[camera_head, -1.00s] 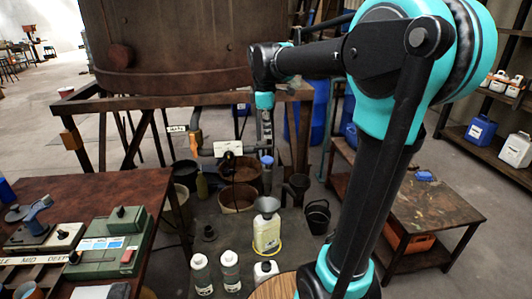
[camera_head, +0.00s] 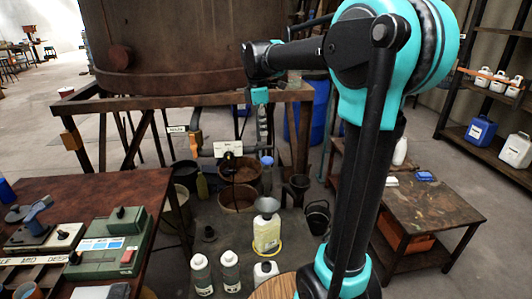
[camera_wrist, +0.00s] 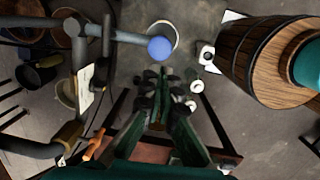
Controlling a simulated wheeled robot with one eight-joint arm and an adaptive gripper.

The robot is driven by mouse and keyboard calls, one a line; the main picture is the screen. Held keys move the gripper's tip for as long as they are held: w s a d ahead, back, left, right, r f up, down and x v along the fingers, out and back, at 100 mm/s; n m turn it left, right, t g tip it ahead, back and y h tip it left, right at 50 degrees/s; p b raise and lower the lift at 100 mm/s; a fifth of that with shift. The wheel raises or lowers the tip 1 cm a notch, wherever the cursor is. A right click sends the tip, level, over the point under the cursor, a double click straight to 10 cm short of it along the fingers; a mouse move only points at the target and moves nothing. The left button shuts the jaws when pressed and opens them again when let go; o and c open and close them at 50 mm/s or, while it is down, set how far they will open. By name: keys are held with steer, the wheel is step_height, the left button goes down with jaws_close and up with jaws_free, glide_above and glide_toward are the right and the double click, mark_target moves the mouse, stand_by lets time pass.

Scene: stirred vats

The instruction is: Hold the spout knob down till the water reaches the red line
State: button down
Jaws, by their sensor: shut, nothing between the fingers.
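The big brown vat (camera_head: 175,45) stands on a metal frame at the back. A grey spout pipe with a round blue knob (camera_head: 267,161) at its end sticks out below it; the knob also shows in the wrist view (camera_wrist: 160,48). A pale jug (camera_head: 266,234) with a funnel stands on the floor inside a yellow ring. My gripper (camera_head: 263,138) points down above the spout end, small in the head view. In the wrist view its fingers (camera_wrist: 160,76) are together and empty, just short of the knob in the picture; contact cannot be told. I see no red line or water.
An orange handle (camera_head: 196,140) sits on the pipework at left. Several buckets and pots, including a black bucket (camera_head: 317,217), stand around the spout. White bottles (camera_head: 201,273) stand in front. A workbench (camera_head: 130,188) is at left and a low table (camera_head: 440,210) at right.

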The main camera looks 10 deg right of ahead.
mark_target(266, 159)
steer(key=f, duration=0.6)
steer(key=d+f, duration=0.1)
steer(key=f, duration=0.3)
steer(key=shift+w, duration=0.25)
steer(key=shift+f, duration=0.35)
steer(key=shift+d+f, duration=0.1)
steer(key=shift+f, duration=0.4)
steer(key=shift+s+f, duration=0.2)
steer(key=shift+f, duration=0.1)
steer(key=shift+w+f, duration=0.2)
